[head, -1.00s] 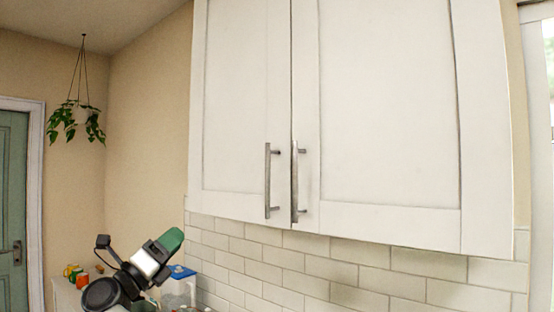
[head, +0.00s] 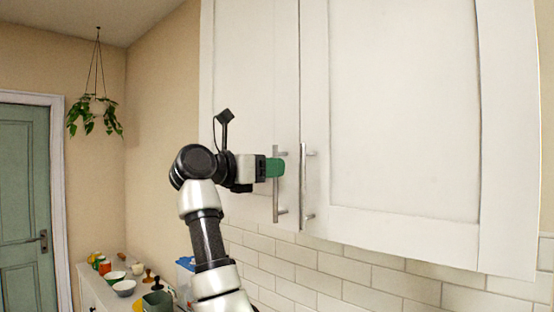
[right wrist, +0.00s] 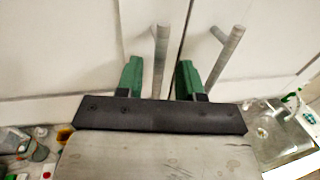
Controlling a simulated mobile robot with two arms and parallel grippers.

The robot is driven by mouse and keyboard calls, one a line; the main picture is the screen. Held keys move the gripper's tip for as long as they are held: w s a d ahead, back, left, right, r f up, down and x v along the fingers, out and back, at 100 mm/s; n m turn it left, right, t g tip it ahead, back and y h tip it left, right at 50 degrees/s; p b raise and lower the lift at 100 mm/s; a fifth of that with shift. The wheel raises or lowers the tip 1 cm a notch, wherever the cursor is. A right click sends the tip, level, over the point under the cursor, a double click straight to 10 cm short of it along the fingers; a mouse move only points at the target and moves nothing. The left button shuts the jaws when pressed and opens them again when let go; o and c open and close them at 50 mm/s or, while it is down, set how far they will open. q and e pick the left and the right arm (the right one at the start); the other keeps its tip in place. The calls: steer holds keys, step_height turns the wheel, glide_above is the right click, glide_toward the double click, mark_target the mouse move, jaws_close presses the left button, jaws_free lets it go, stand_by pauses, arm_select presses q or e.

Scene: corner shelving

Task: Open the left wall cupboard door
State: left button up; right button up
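The white wall cupboard's left door (head: 236,75) is shut, flush beside the right door (head: 400,110). The left door's upright metal bar handle (head: 276,205) is near its right edge. My right gripper (head: 277,167), with green fingers, is at the upper half of this handle. In the right wrist view the gripper (right wrist: 160,66) is open, and the left door's handle (right wrist: 160,58) shows between the two fingers, with gaps on both sides. I cannot tell if the fingertips touch the door. My left gripper is not in view.
The right door's handle (head: 308,190) stands close by, just outside the right finger in the wrist view (right wrist: 226,58). White wall tiles (head: 340,262) run below the cupboard. Bowls (head: 124,288) and small items stand on a low surface at lower left. A plant (head: 95,115) hangs behind.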

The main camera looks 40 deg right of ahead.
steer(key=shift+d, duration=0.95)
jaws_close()
